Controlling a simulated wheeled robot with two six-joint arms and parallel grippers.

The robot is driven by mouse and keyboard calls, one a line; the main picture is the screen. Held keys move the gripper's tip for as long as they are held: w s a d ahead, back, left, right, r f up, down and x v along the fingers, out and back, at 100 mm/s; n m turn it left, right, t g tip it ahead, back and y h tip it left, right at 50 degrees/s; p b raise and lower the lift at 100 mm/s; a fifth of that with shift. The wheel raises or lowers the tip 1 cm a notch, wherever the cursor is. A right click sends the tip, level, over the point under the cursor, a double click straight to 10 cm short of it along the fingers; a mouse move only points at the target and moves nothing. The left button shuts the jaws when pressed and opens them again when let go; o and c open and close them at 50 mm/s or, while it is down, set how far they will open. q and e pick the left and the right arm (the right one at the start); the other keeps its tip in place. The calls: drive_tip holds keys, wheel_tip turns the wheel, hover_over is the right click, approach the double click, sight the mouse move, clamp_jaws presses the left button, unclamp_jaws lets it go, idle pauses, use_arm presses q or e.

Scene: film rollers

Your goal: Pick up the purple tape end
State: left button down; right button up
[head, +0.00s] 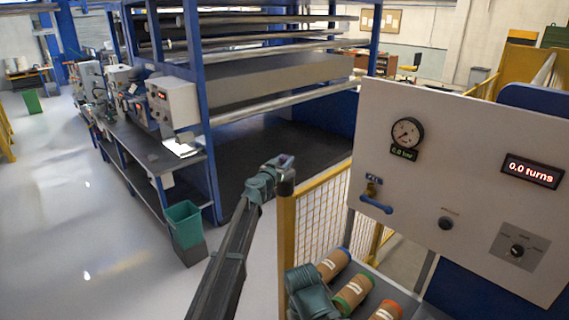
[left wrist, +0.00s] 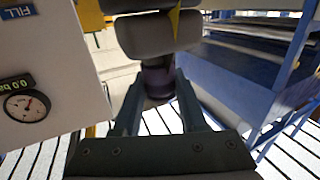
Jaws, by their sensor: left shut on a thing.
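My left gripper (head: 285,165) is at the end of the dark arm, in front of the shelving and by the top of a yellow fence post. In the left wrist view its two fingers (left wrist: 157,105) are closed around a dark purplish round piece, which looks like the purple tape end (left wrist: 158,84). A dull brown-grey part continues beyond the piece, partly hidden by grey blocks. In the head view the held piece cannot be made out clearly. Film rollers with blue, green (head: 352,292) and orange ends lie at the bottom.
A control panel (head: 440,150) with a gauge and a red display stands at the right. A yellow mesh fence (head: 322,205) stands just beside the left gripper. Blue shelving (head: 213,130), a bench and a green bin (head: 184,224) are at the left, with open floor.

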use_arm(q)
drive_tip(key=shift+r, duration=0.15)
wheel_tip(320, 180, up, 3)
drive_tip(key=p, duration=0.3)
drive_tip(key=shift+r+p, duration=0.4)
drive_tip(key=shift+p, duration=0.15)
drive_tip(key=s, duration=1.6)
drive_tip(key=shift+r+p, duration=0.45)
